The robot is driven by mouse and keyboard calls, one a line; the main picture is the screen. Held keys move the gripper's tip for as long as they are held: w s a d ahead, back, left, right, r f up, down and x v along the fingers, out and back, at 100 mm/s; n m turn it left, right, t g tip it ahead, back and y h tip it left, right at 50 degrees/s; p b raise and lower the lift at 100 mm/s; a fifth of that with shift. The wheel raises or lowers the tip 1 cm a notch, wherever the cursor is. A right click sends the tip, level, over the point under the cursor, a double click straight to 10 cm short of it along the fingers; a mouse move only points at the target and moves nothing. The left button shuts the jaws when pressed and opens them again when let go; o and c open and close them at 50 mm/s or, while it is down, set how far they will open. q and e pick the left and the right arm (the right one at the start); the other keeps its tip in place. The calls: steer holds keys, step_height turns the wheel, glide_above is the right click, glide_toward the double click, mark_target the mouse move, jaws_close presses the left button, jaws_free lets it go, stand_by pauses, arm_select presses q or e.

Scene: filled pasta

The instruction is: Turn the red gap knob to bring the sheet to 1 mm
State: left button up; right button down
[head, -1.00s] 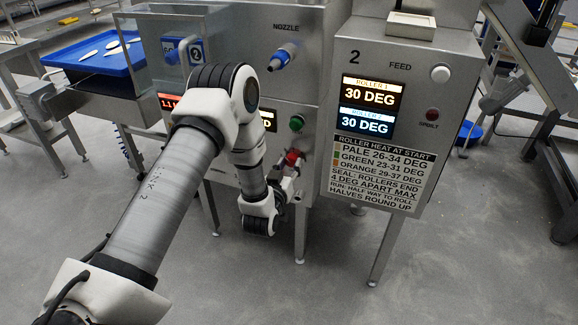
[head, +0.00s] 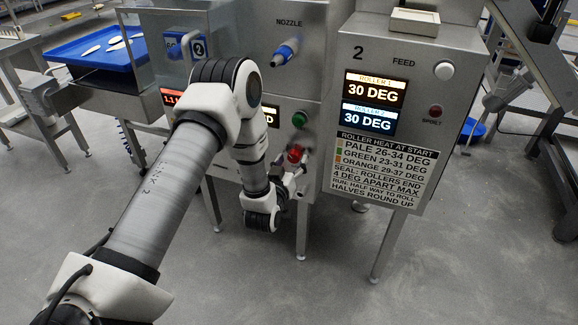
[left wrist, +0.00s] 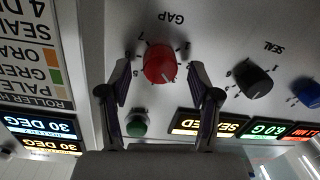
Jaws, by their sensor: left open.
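The red gap knob (left wrist: 160,63) sits on the machine's steel face, under the word GAP in the left wrist view, with a numbered scale around it. In the head view the red knob (head: 295,153) shows just beyond the fingers. My left gripper (left wrist: 165,75) is open, one finger on either side of the knob; I cannot tell whether they touch it. It also shows in the head view (head: 297,172), in front of the panel. A red display (head: 174,98), partly hidden by my arm, seems to read 1.1 something; its end shows MM in the left wrist view. My right gripper is not in view.
A black seal knob (left wrist: 254,82), a blue knob (left wrist: 307,93) and a green button (left wrist: 138,125) are close to the fingers. The feed box (head: 400,110) with two 30 DEG screens stands to the right. A blue tray (head: 93,52) holds pale pieces.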

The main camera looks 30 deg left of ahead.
arm_select(q)
steer(key=v, duration=1.1)
steer(key=shift+s, duration=0.4)
steer(key=shift+d, duration=0.1)
